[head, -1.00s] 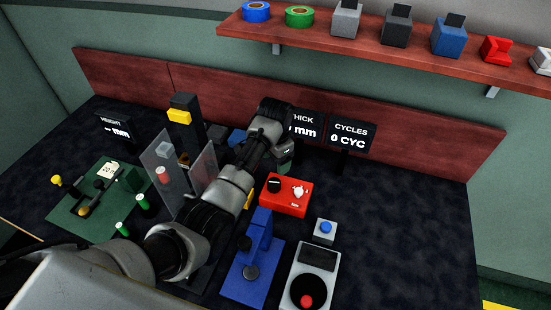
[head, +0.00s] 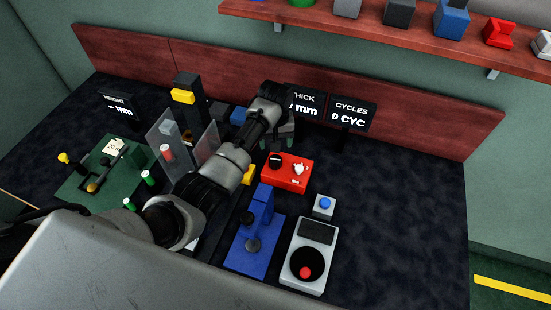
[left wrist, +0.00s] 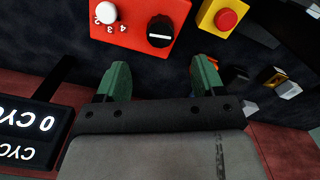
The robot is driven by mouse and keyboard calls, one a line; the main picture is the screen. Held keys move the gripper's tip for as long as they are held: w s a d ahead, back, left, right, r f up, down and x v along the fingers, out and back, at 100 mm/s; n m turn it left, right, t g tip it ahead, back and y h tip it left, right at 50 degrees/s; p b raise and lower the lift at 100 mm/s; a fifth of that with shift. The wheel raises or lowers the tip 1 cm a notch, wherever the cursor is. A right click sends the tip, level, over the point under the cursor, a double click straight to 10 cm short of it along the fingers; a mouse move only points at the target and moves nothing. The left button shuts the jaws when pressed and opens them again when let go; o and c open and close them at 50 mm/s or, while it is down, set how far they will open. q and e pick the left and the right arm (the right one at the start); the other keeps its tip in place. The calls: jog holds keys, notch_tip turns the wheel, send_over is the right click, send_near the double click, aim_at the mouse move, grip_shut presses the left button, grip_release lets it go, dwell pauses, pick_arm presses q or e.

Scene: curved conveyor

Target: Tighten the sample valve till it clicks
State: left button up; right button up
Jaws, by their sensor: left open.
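A red box (head: 287,180) on the table carries a black knob (head: 275,161) with a white line and a white knob (head: 299,169). I cannot tell for sure which one is the sample valve. In the left wrist view the red box (left wrist: 142,40) is at the top, with the white knob (left wrist: 106,12) by printed numbers and the black knob (left wrist: 160,31) right of it. My left gripper (left wrist: 160,78) has its green fingers apart and empty, short of the box. In the head view it (head: 282,138) is behind the box. My right gripper is not in view.
A blue press (head: 258,230), a grey unit with a red button (head: 305,272) and a blue-button box (head: 324,206) stand in front of the red box. Clear panels (head: 168,145) stand left of my arm. The CYCLES display (head: 350,113) is behind. The table's right side is clear.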

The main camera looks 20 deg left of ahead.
aim_at(275, 160)
pick_arm(q)
notch_tip(275, 160, down, 10)
jog(key=shift+b, duration=0.6)
jog(key=c, duration=0.9)
jog(key=shift+m+p, duration=0.35)
jog(key=shift+m, duration=0.65)
jog(key=shift+c, duration=0.2)
jog(key=shift+m, duration=1)
jog(key=o, duration=0.9)
jog(key=shift+o, duration=0.2)
